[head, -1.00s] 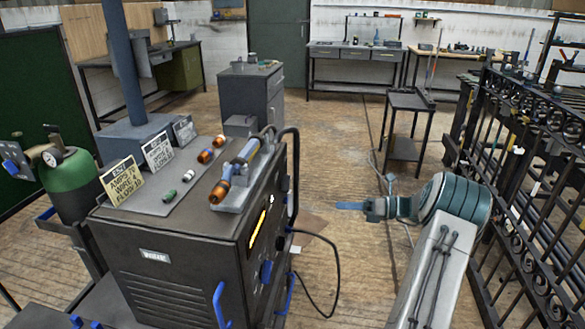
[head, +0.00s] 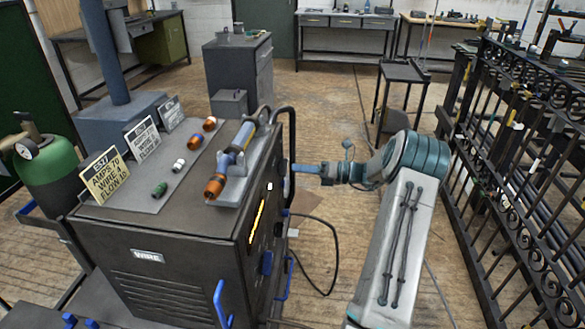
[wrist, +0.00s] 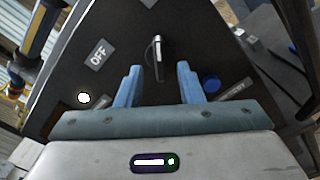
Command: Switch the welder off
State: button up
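The welder (head: 165,265) is a dark cabinet at the left in the head view, its control panel facing right. In the wrist view the panel (wrist: 115,85) fills the middle. It carries a switch lever (wrist: 157,58), an OFF label (wrist: 99,54) up and left of it, a lit white lamp (wrist: 83,98) and a blue knob (wrist: 210,83). My gripper (wrist: 160,72) is open, its two blue fingers apart with the lever between and just beyond their tips. Contact cannot be told. In the head view my gripper (head: 298,168) is close to the panel's upper part.
A torch (head: 230,160), small coloured parts and amps signs (head: 103,175) are on the welder's top. A black cable (head: 333,250) loops below the panel. A green gas cylinder (head: 45,170) stands at left. An iron gate (head: 515,150) stands at right, with a dark stand (head: 402,85) behind.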

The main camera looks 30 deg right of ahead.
aim_at(283, 167)
jog(key=shift+x, duration=1.5)
grip_shut()
jog(key=shift+n, duration=0.4)
jog(key=shift+s+n+b, duration=0.1)
jog(key=shift+n+b, duration=3.1)
jog(key=shift+n, duration=4.4)
